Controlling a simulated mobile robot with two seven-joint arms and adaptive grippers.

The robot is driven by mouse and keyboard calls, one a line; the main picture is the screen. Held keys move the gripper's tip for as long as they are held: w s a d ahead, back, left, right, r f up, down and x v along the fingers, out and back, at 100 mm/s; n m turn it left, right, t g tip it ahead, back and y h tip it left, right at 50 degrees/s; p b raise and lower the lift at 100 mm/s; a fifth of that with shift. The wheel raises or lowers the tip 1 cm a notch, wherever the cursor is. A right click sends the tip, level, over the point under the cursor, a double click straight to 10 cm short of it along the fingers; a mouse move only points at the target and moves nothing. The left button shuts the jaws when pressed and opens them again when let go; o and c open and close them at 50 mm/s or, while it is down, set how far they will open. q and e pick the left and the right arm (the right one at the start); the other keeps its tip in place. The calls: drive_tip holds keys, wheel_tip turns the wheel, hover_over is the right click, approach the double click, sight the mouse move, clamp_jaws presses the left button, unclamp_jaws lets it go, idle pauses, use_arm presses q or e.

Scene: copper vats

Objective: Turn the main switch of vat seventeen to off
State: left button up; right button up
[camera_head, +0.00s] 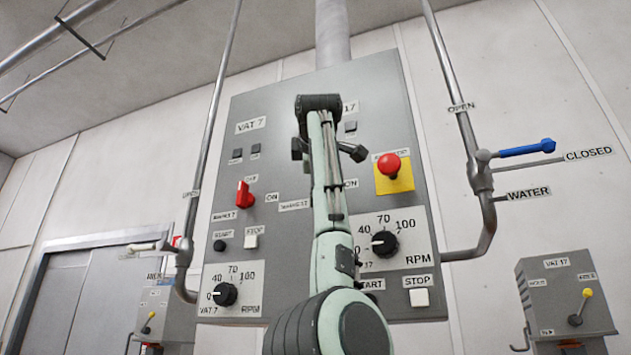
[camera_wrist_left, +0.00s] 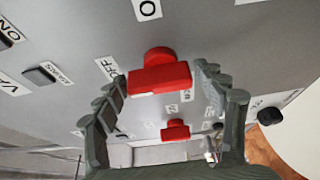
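The grey panel (camera_head: 285,130) carries controls for two vats, with VAT 7 on the left and a partly hidden 17 label on the right. My left arm rises in front of the vat seventeen half and hides its main switch in the head view. In the left wrist view a red switch (camera_wrist_left: 160,78) shows between the fingers of my left gripper (camera_wrist_left: 161,88), which is open. Its bar lies crosswise, its left end towards the OFF label (camera_wrist_left: 107,68); an O label is above. I cannot tell whether the fingers touch it. My right gripper is not in view.
Vat 7's red switch (camera_head: 244,194) is on the left half. A red emergency button (camera_head: 388,166) on a yellow plate and an RPM dial (camera_head: 384,243) are close right of my arm. Pipes flank the panel, with a blue-handled valve (camera_head: 525,148) on the right.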

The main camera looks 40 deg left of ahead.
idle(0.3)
use_arm(q)
drive_tip(key=v, duration=1.2)
drive_tip(key=x, duration=1.2)
drive_tip(key=shift+w, duration=0.1)
